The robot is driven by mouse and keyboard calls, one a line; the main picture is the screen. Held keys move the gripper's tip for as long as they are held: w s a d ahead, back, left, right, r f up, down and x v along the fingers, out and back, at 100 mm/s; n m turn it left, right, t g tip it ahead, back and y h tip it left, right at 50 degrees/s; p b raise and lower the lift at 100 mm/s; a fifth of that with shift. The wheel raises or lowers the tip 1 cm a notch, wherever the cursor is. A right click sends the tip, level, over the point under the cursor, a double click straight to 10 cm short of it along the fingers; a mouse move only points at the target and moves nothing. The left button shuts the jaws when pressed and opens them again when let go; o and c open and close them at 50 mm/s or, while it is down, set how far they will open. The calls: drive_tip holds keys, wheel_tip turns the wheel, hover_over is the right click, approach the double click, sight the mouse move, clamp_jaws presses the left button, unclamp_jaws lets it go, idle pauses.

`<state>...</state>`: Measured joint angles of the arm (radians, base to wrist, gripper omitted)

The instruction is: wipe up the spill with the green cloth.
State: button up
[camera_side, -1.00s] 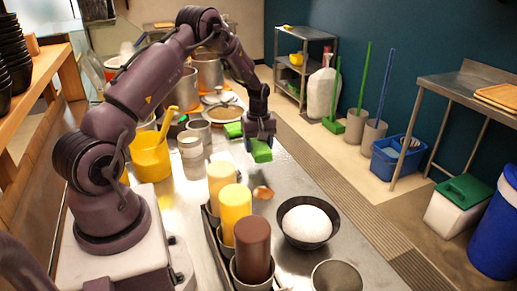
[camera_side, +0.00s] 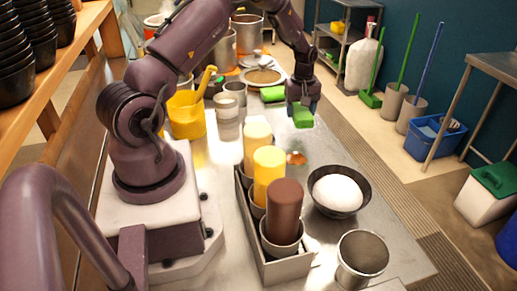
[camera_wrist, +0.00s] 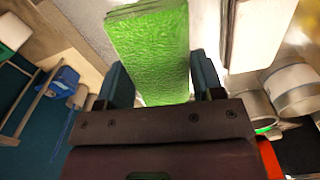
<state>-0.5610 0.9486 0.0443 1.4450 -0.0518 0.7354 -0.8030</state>
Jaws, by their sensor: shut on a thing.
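My gripper (camera_side: 302,97) is shut on the green cloth (camera_side: 303,116), a thick block-like pad, and holds it over the steel counter. In the wrist view the cloth (camera_wrist: 150,45) sits between the two fingers and sticks out beyond them. A small orange-brown spill (camera_side: 296,158) lies on the counter, below the cloth in the side view and apart from it. The spill cannot be made out in the wrist view. How high the cloth is above the counter is hard to tell.
Another green pad (camera_side: 273,94) lies on the counter behind my gripper. Near the spill stand a rack (camera_side: 275,270) of topping bottles and a dark bowl (camera_side: 340,207) with a white mound. A yellow jug (camera_side: 186,117) stands to the left. A metal cup (camera_side: 361,262) is in front.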

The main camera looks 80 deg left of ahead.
drive_tip(key=d+r, duration=0.2)
drive_tip(key=d, duration=0.4)
drive_tip(key=n, duration=0.1)
hover_over(304, 157)
drive_tip(key=shift+f+n, duration=0.3)
drive_tip(key=shift+f, duration=3.2)
drive_tip(key=shift+f, duration=0.5)
drive_tip(key=shift+s, duration=2.6)
drive_tip(key=shift+w, duration=2.6)
